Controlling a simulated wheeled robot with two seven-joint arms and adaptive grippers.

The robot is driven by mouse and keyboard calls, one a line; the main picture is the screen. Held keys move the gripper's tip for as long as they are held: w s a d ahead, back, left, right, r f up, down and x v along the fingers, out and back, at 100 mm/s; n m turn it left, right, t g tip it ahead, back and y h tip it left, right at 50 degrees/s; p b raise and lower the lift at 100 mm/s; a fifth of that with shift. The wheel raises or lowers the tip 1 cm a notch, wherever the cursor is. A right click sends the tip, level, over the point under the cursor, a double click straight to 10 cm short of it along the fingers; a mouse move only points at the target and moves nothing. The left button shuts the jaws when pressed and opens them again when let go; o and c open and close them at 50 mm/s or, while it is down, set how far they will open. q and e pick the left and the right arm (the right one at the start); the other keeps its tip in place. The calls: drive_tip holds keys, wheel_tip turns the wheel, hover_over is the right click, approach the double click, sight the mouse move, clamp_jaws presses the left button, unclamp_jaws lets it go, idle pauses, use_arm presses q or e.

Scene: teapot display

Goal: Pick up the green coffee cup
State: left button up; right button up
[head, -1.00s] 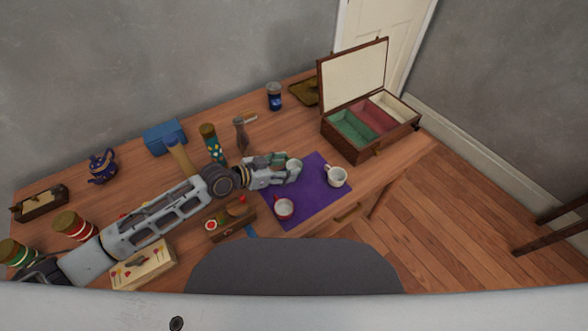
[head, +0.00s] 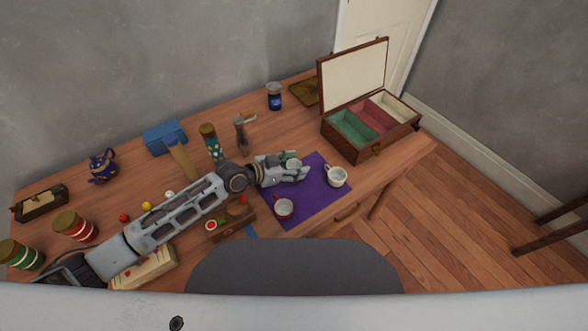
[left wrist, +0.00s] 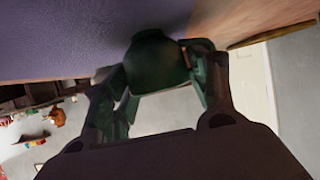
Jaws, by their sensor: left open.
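The green coffee cup (left wrist: 157,60) shows dark green in the left wrist view, between the two fingers of my left gripper (left wrist: 160,85). In the head view the cup (head: 292,163) is at the upper part of the purple mat (head: 316,203), mostly hidden by my left gripper (head: 294,172). The gripper is open, with its fingers on either side of the cup. I cannot tell whether they touch it. My right gripper is not in view.
An open wooden box (head: 372,142) stands at the right. A glass jar (head: 275,96) and a patterned canister (head: 211,143) stand behind the arm.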

use_arm(q)
drive_tip(key=c, duration=0.7)
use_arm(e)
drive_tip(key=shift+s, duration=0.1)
use_arm(q)
drive_tip(key=shift+c, duration=0.2)
drive_tip(key=shift+r, duration=0.9)
wheel_tip(320, 180, up, 8)
drive_tip(key=p, duration=0.1)
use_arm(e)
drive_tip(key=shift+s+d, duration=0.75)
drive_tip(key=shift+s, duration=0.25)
use_arm(q)
drive_tip(key=shift+r, duration=0.1)
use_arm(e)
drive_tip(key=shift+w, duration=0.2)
